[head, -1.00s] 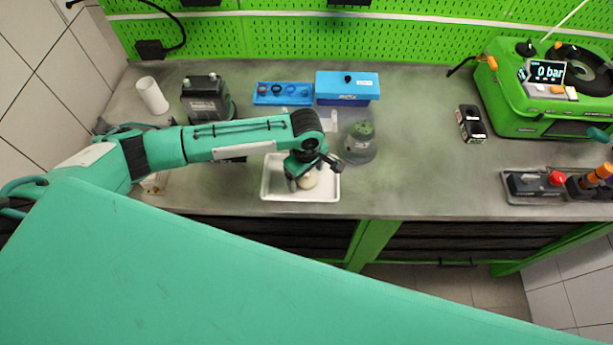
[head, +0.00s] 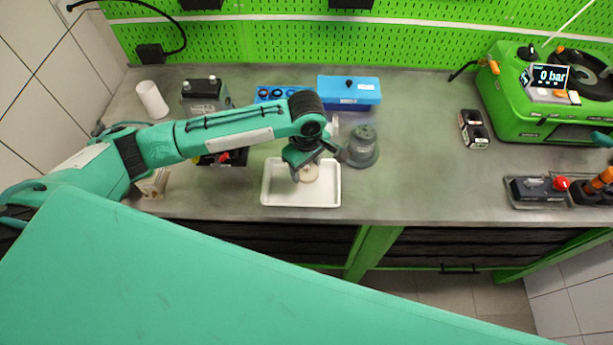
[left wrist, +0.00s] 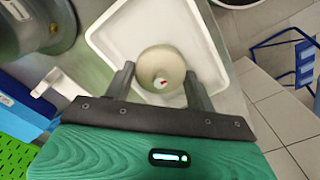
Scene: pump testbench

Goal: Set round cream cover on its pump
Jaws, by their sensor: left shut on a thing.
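The round cream cover (left wrist: 160,68) is between the two fingers of my left gripper (left wrist: 158,82) in the left wrist view, with a small red and white mark on its top. In the head view the cover (head: 309,173) shows below my left gripper (head: 307,168), over the white tray (head: 325,197). My left gripper is shut on the cover. A dark grey round pump (head: 362,148) stands on the bench just right of the tray; part of it shows at the upper left of the left wrist view (left wrist: 38,25). My right gripper is not in view.
A blue box (head: 349,92) and a blue tray of rings (head: 270,94) are at the back. A dark device (head: 205,94) and a white cylinder (head: 152,99) stand behind my left arm. A green test machine (head: 545,100) stands at the right. Bench between pump and machine is mostly clear.

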